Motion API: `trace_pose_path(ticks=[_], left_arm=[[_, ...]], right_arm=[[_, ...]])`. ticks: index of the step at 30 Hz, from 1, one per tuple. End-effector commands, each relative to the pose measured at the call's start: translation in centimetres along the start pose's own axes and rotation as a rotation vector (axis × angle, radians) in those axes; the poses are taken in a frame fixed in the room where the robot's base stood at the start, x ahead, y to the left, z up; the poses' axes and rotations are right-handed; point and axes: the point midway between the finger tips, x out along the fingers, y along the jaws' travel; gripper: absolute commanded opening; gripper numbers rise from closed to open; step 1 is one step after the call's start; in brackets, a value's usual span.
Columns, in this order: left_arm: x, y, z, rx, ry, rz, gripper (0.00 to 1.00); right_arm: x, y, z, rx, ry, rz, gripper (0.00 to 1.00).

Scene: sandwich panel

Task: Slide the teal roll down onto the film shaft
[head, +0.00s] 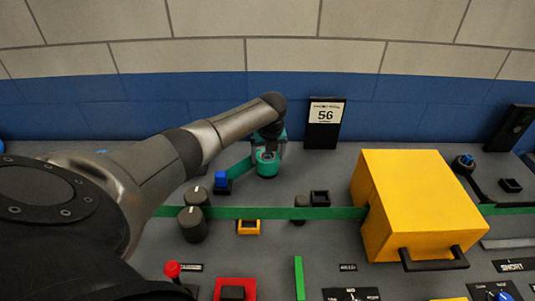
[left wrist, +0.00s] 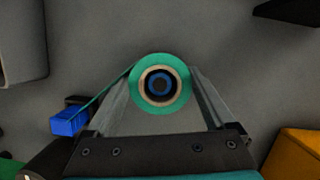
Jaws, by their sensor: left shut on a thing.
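The teal roll (head: 267,169) is near the back of the grey panel, in my left gripper (head: 268,152). In the left wrist view the teal roll (left wrist: 181,100) shows end on, with a tan core. The two fingers hold it from either side. A dark round end with a blue ring (left wrist: 160,84), apparently the film shaft, shows inside the core, roughly centred. How far down the shaft the roll sits cannot be told. A teal strip (head: 238,169) runs from the roll to a blue block (head: 221,179) on the left. My right gripper is not in view.
A large yellow box (head: 410,195) with a black handle stands to the right. A green band (head: 330,213) crosses the panel in front of the roll. Dark knobs (head: 194,222) stand at front left.

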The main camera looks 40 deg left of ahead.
Motion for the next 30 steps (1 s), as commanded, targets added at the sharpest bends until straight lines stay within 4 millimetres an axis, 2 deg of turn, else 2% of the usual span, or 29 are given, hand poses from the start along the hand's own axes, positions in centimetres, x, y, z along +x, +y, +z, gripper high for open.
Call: trace_pose_path(ticks=[8,9,11,30], left_arm=[[0.20,0.00,-0.03,0.000,-0.001,0.000,0.26],[0.20,0.00,-0.03,0.000,-0.001,0.000,0.91],[0.20,0.00,-0.03,0.000,-0.001,0.000,0.98],[-0.09,0.04,0.03,0.000,0.000,0.001,1.00]], right_arm=[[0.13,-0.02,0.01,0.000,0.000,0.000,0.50],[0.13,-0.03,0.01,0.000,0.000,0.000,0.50],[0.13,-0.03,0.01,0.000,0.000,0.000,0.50],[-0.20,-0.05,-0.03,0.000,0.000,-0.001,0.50]])
